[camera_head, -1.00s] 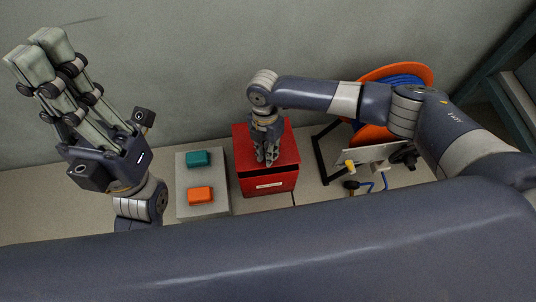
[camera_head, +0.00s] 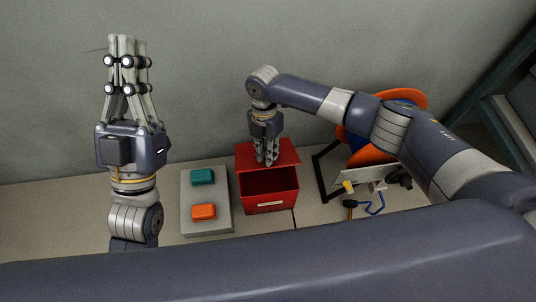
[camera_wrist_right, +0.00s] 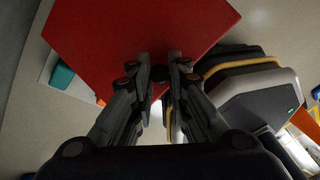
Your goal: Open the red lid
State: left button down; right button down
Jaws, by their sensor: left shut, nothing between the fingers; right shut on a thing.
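The red box (camera_head: 270,205) stands on the table in the middle of the head view, its dark inside partly open at the front. Its red lid (camera_head: 287,152) lies shifted back toward the wall over the rear of the box. The lid also fills the upper part of the right wrist view (camera_wrist_right: 140,25). My right gripper (camera_head: 267,160) points down at the lid, shut on a small dark knob (camera_wrist_right: 160,73) at the lid. The fingers partly hide the knob. My left gripper (camera_head: 126,40) is raised at the left, fingers up, shut and empty, away from the box.
A grey panel (camera_head: 207,220) with a teal block (camera_head: 203,177) and an orange block (camera_head: 204,212) lies left of the box. An orange reel (camera_head: 410,98), a black frame (camera_head: 320,172) and a mallet-like tool (camera_head: 349,203) are at the right. The wall is close behind.

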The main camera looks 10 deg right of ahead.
pick_arm(q)
jog(key=shift+w+f, duration=0.15)
jog(key=shift+f, duration=0.05)
pick_arm(e)
jog(key=shift+w, duration=0.6)
jog(key=shift+d, duration=0.1)
jog(key=c, duration=1.6)
grip_release()
jog(key=shift+o, duration=0.4)
jog(key=shift+w+f, duration=0.1)
jog(key=shift+f, duration=0.1)
pick_arm(q)
jog(key=shift+w+f, duration=0.1)
jog(key=shift+w, duration=0.2)
pick_arm(e)
jog(key=shift+s, duration=0.2)
pick_arm(q)
jog(key=shift+y, duration=0.3)
pick_arm(e)
jog(key=shift+r, duration=0.15)
pick_arm(q)
jog(key=shift+s, duration=0.1)
pick_arm(e)
jog(key=v, duration=1.2)
